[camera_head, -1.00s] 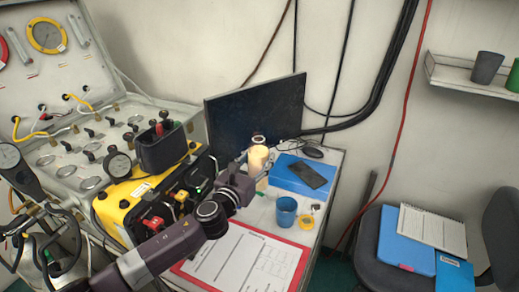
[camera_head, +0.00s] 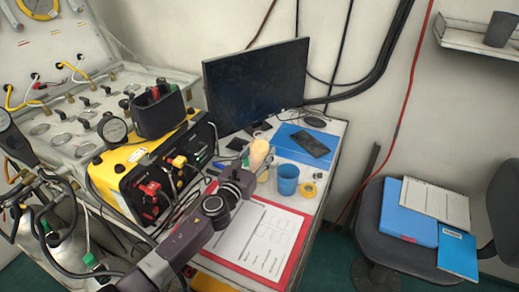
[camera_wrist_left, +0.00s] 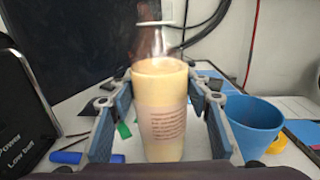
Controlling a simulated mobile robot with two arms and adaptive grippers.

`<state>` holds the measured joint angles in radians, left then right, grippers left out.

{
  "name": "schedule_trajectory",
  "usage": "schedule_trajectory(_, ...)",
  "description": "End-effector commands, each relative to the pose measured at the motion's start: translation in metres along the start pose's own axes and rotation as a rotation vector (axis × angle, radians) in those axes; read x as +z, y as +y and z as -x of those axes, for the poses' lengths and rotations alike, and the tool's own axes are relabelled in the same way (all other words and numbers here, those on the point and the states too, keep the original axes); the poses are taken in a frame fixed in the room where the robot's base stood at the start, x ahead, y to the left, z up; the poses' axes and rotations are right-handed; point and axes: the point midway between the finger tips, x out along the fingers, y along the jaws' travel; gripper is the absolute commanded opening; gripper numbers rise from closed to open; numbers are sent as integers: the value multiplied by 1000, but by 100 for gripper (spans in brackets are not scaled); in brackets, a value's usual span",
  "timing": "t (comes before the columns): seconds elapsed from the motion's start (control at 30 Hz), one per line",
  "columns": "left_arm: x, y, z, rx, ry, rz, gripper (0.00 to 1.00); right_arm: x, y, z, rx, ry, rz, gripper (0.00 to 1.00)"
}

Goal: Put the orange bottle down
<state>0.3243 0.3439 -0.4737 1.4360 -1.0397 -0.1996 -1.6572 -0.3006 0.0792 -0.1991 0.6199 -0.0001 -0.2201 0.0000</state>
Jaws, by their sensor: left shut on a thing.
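The orange bottle (camera_head: 259,154), pale orange with a printed label, shows just left of the blue cup (camera_head: 288,181). It also shows in the left wrist view (camera_wrist_left: 160,115), standing upright between the fingers. Its top looks clear and see-through there. My left gripper (camera_head: 247,168) is shut on the bottle, one finger on each side. The bottle is over the table (camera_head: 335,150), in front of the monitor. Its base is hidden, so I cannot tell whether it touches the table. My right gripper is not in view.
A clipboard with a red border (camera_head: 294,249) lies at the front. A blue folder with a dark phone (camera_head: 310,145) lies behind the cup. A yellow tape roll (camera_head: 308,190) lies beside the cup. The monitor (camera_head: 255,85) and the yellow-black unit (camera_head: 118,170) stand close by.

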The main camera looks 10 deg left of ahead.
Motion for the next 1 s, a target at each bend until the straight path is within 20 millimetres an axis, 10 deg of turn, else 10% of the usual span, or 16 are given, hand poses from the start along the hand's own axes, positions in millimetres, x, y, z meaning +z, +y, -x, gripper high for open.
schedule_trajectory(0.37, -1, 0, 0, 0, -3, 0, 2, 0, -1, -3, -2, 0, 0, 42)
schedule_trajectory(0.4, -3, 0, 0, 0, 0, 0, 47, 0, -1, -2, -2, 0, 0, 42)
schedule_trajectory(0.53, -2, 0, 0, 0, 1, 0, 61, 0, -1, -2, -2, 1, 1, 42)
schedule_trajectory(1.0, -1, 0, 13, 0, 2, -2, 62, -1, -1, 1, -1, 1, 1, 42)
